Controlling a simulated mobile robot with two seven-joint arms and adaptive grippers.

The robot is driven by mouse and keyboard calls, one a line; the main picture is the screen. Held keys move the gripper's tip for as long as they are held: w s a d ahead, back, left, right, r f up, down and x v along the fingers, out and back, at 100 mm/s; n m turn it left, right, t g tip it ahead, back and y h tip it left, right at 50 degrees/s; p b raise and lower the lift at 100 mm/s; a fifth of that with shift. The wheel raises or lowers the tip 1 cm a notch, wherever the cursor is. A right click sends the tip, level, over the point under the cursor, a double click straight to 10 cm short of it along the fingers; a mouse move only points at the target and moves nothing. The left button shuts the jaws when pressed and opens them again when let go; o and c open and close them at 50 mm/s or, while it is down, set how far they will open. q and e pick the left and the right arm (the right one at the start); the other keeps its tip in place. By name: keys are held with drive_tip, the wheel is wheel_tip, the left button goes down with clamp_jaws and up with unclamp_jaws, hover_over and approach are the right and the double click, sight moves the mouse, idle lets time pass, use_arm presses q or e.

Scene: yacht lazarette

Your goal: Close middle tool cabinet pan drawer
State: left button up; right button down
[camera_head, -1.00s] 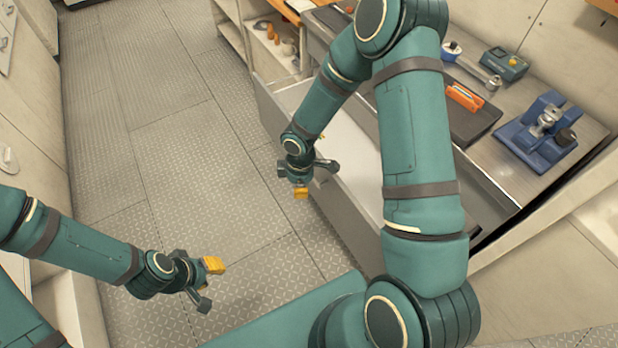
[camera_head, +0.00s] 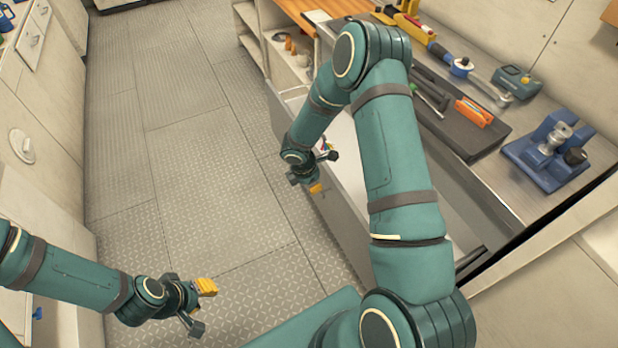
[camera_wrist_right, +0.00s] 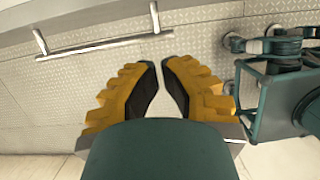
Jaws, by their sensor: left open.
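The pan drawer (camera_head: 346,234) of the tool cabinet stands pulled out from under the worktop, its pale inside showing. I cannot tell its level in the cabinet. My right gripper (camera_head: 322,172) is at the drawer's outer front edge, with my right arm hiding much of the drawer. In the right wrist view its two yellow fingers (camera_wrist_right: 162,78) point toward a patterned surface with a narrow gap between them and nothing held. A metal bar handle (camera_wrist_right: 100,46) lies beyond them, up and left, apart from the fingertips. My left gripper (camera_head: 203,307) is open and empty above the floor.
The worktop carries a blue vise (camera_head: 550,150), an orange-handled tool (camera_head: 474,112), a torque wrench (camera_head: 470,70) and a small teal device (camera_head: 516,81). Open shelves (camera_head: 283,55) stand beyond the drawer. The metal floor (camera_head: 200,160) left of the drawer is clear.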

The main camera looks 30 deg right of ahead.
sight(324, 191)
drive_tip(key=shift+s+d+f, duration=0.1)
drive_tip(key=shift+d+f, duration=0.15)
drive_tip(key=shift+d, duration=0.45)
drive_tip(key=shift+w+d+f, duration=0.1)
drive_tip(key=shift+d+f, duration=0.1)
drive_tip(key=shift+d, duration=0.55)
drive_tip(key=shift+s+d+f, duration=0.1)
drive_tip(key=shift+d+f, duration=0.15)
drive_tip(key=shift+d, duration=0.45)
